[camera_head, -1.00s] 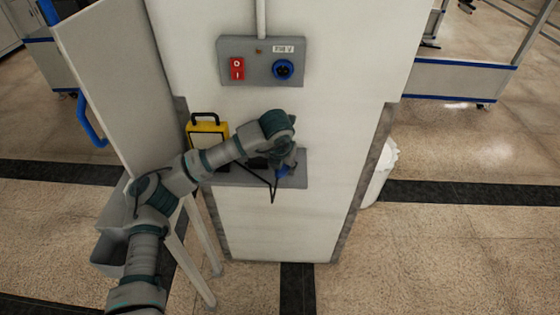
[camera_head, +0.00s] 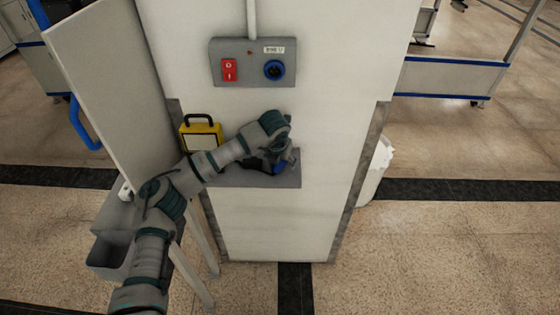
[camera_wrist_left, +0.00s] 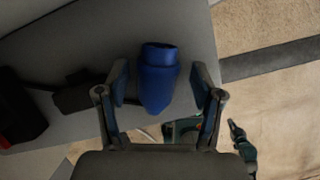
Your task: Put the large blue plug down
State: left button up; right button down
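The large blue plug (camera_head: 280,168) is at the right part of the grey shelf (camera_head: 225,180) on the white column. In the left wrist view the plug (camera_wrist_left: 158,78) lies over the grey shelf surface, between the two fingers of my left gripper (camera_wrist_left: 160,90). A narrow gap shows on each side of the plug, so the fingers are apart from it and open. In the head view my left gripper (camera_head: 285,158) is at the shelf, partly hiding the plug.
A yellow-framed box (camera_head: 201,134) with a black handle stands left on the shelf. Above, a grey socket panel (camera_head: 253,76) carries a red switch (camera_head: 229,70) and a blue socket (camera_head: 274,69). A white panel (camera_head: 105,90) stands left; a grey bin (camera_head: 110,250) sits below it.

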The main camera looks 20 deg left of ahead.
pick_arm(q)
jog(key=shift+d+r, duration=0.15)
jog(key=shift+d, duration=0.2)
pick_arm(e)
jog(key=shift+d+f, duration=0.1)
jog(key=shift+d, duration=0.2)
